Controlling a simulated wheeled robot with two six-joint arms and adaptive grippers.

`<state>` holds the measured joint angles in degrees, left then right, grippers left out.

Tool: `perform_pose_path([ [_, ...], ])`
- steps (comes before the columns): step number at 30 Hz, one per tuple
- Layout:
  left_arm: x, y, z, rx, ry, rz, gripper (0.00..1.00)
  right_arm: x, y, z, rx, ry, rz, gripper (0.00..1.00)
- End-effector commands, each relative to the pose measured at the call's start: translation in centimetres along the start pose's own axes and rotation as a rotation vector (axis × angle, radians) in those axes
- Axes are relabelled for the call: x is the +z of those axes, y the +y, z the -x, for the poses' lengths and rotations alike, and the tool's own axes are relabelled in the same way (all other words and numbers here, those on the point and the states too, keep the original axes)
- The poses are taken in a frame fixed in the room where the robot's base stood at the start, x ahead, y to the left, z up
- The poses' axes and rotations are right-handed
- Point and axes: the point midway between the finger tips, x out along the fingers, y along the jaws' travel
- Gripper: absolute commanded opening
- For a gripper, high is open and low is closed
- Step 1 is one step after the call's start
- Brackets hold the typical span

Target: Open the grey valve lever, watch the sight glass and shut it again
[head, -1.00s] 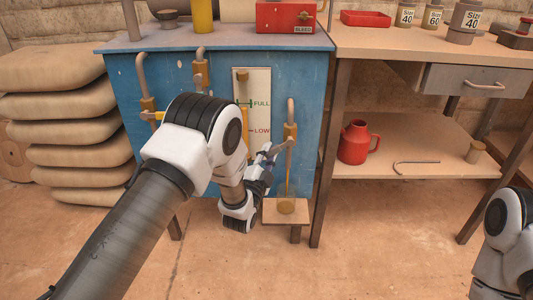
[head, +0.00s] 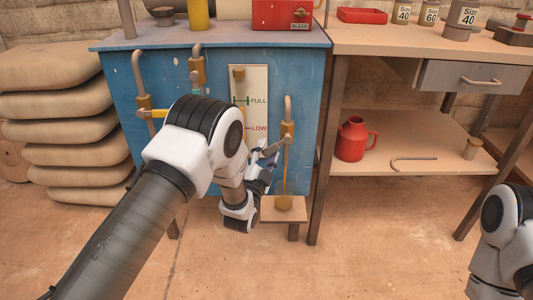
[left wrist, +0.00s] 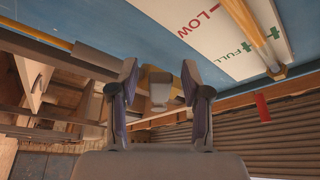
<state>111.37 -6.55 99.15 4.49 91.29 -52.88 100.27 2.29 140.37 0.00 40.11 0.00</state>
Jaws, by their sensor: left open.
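The grey valve lever (head: 275,146) sticks out to the left and slightly down from the brass valve (head: 287,130) on the right-hand pipe of the blue cabinet. My left gripper (head: 264,153) is open at the lever's free end. In the left wrist view a grey block (left wrist: 157,89), seemingly the lever's end, shows between the fingers of my left gripper (left wrist: 158,95); contact is unclear. The sight glass (head: 245,118) has FULL and LOW marks; my arm hides its lower part. A thin amber line (head: 284,178) runs from the valve to a cup (head: 283,203). My right gripper is out of view.
A yellow lever (head: 158,114) and a teal lever (head: 196,91) sit on pipes to the left. The cup stands on a small wooden stand (head: 297,215). A bench with a red jug (head: 353,140) is at right, stacked sacks (head: 60,155) at left.

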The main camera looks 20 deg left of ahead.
Motion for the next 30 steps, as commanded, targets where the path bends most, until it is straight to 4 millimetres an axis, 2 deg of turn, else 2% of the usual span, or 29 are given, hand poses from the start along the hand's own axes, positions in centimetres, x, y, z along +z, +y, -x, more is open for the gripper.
perform_pose_path([
  [5, 0.0, 0.1, 1.3, 0.002, -0.001, 0.000, 0.48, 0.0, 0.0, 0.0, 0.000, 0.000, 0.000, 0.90],
  [15, 0.1, 0.1, 9.6, 0.005, -0.003, -0.001, 0.48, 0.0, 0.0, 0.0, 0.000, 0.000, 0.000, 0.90],
  [18, 0.1, 0.1, 11.2, 0.003, -0.002, -0.001, 0.48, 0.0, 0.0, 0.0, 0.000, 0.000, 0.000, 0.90],
  [22, 0.0, 0.0, 12.0, 0.001, -0.001, 0.000, 0.48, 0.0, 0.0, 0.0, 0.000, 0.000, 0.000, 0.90],
  [30, 0.0, 0.0, 12.0, 0.000, 0.000, 0.000, 0.48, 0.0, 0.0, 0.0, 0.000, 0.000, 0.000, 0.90],
])
